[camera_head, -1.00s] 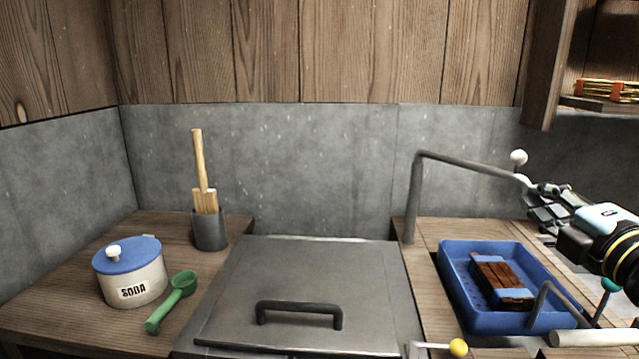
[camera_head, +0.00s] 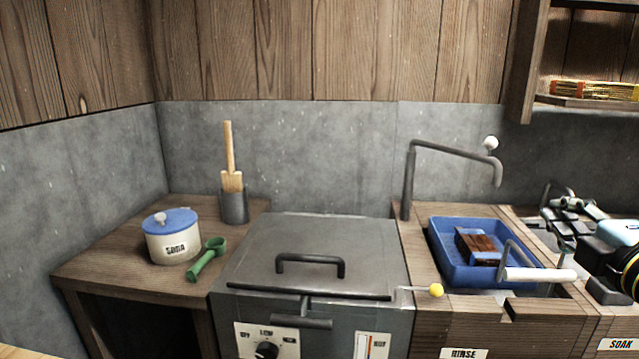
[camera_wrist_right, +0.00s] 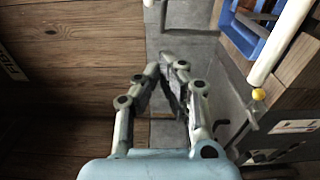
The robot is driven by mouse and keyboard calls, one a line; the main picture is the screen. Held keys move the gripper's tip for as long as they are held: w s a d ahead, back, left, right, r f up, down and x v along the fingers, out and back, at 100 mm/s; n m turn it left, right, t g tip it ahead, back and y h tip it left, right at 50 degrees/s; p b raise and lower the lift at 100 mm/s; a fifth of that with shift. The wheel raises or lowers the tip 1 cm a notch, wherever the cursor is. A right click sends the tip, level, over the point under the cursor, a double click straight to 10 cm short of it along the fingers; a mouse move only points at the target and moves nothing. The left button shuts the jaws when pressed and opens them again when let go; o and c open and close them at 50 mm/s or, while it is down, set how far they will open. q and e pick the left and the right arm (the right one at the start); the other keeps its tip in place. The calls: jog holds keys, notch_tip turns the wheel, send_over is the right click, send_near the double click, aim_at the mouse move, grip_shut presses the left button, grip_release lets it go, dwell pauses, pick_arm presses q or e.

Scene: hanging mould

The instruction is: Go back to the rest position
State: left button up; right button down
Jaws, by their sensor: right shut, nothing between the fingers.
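My right gripper (camera_head: 562,205) is at the right side of the head view, beside the blue tray (camera_head: 437,248) and apart from it. Its fingers are shut with nothing between them. In the right wrist view the fingertips (camera_wrist_right: 166,66) meet in front of grey and wooden surfaces. My left gripper is in neither view.
A faucet (camera_head: 455,150) arches above the blue tray, which holds a brown block (camera_head: 478,243). A white handle (camera_head: 540,274) crosses the tray's front. A lidded grey box (camera_head: 300,258) stands in the middle. A soda pot (camera_head: 172,245) and green scoop (camera_head: 207,260) are left.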

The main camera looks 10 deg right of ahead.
jog(key=s+a+f+m+g+h, duration=0.2)
jog(key=s+a+f+m+g, duration=0.1)
jog(key=s+f+m+g, duration=0.7)
jog(key=s+a+f+m+g+y, duration=0.25)
jog(key=s+a+f, duration=0.2)
jog(key=s, duration=0.25)
jog(key=s+a+f+m+g+y, duration=0.2)
jog(key=s+a+f+m, duration=0.1)
jog(key=s+a, duration=0.3)
jog(key=s+d+f+g+b, duration=0.1)
jog(key=s+d+f, duration=0.1)
jog(key=f, duration=1.4)
jog(key=s+d+f+b, duration=0.2)
jog(key=s+f, duration=0.1)
jog(key=f, duration=1.2)
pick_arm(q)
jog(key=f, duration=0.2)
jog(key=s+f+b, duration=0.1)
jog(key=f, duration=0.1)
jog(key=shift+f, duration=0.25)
pick_arm(e)
jog(key=s+f+g, duration=0.1)
jog(key=s+f, duration=1.4)
jog(key=s, duration=0.1)
jog(key=shift+s+d+m, duration=0.25)
jog(key=shift+d+m, duration=0.05)
jog(key=shift+m, duration=0.05)
jog(key=shift+f+g, duration=0.1)
jog(key=shift+g, duration=0.15)
